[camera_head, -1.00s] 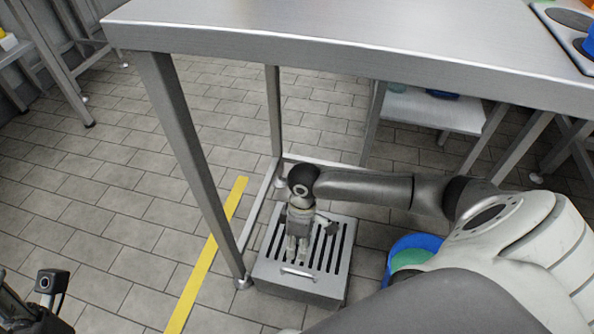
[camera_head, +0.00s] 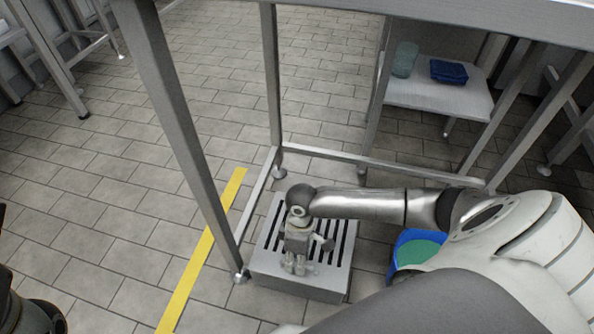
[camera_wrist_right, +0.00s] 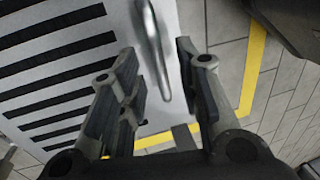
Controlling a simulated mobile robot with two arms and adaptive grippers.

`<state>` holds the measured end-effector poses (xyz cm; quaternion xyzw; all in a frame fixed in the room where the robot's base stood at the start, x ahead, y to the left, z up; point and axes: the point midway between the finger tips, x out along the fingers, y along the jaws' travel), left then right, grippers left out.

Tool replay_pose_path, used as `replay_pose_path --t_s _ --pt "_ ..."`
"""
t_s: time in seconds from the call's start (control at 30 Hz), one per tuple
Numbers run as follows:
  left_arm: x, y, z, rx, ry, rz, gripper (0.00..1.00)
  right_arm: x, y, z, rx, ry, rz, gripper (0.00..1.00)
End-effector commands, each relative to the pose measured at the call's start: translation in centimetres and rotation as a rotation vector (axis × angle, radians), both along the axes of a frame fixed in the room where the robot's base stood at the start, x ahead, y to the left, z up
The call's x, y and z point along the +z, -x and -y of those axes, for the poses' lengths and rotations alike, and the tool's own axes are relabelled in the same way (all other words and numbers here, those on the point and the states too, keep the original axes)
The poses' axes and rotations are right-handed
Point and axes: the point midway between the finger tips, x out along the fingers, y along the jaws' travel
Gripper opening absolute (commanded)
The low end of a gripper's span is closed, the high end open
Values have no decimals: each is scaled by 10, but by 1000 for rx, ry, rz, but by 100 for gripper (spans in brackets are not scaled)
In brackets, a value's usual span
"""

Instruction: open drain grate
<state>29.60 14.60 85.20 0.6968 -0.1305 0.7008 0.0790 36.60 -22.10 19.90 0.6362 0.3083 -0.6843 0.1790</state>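The drain grate (camera_head: 345,240) is a grey metal slotted cover on a low box on the floor, by the table leg. It lies flat and also shows in the right wrist view (camera_wrist_right: 100,20). Its bar handle (camera_wrist_right: 157,50) is on the near edge; in the head view my gripper largely hides it. My right gripper (camera_head: 294,266) points down over the near part of the grate. In the right wrist view its fingers (camera_wrist_right: 158,60) are apart, one each side of the handle; contact does not show. Only dark parts of my left arm show at the lower left.
A steel table leg (camera_head: 190,140) stands left of the grate, with a low frame bar behind it. A blue bucket (camera_head: 400,245) with green inside stands at the right. A yellow floor stripe (camera_head: 200,255) runs at the left.

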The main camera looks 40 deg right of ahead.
Motion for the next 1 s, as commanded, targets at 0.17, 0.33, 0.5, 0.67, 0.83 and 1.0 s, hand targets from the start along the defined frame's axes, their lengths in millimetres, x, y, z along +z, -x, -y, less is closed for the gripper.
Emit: replay_pose_path --t_s 0.17,0.33,0.5,0.67,0.83,1.0 --pt "0 0 0 0 0 0 40 0 0 0 0 0 0 32" --pt "0 0 0 0 0 1 40 0 0 0 0 0 0 17" --pt "0 0 0 0 -1 1 40 0 0 0 0 0 0 0" --pt "0 0 0 -1 0 1 40 0 0 0 0 -1 -1 0" --pt "1 0 0 -1 0 1 40 1 0 0 0 -2 -1 0" --pt "7 1 0 -1 2 1 40 9 -1 1 0 -19 -16 0"
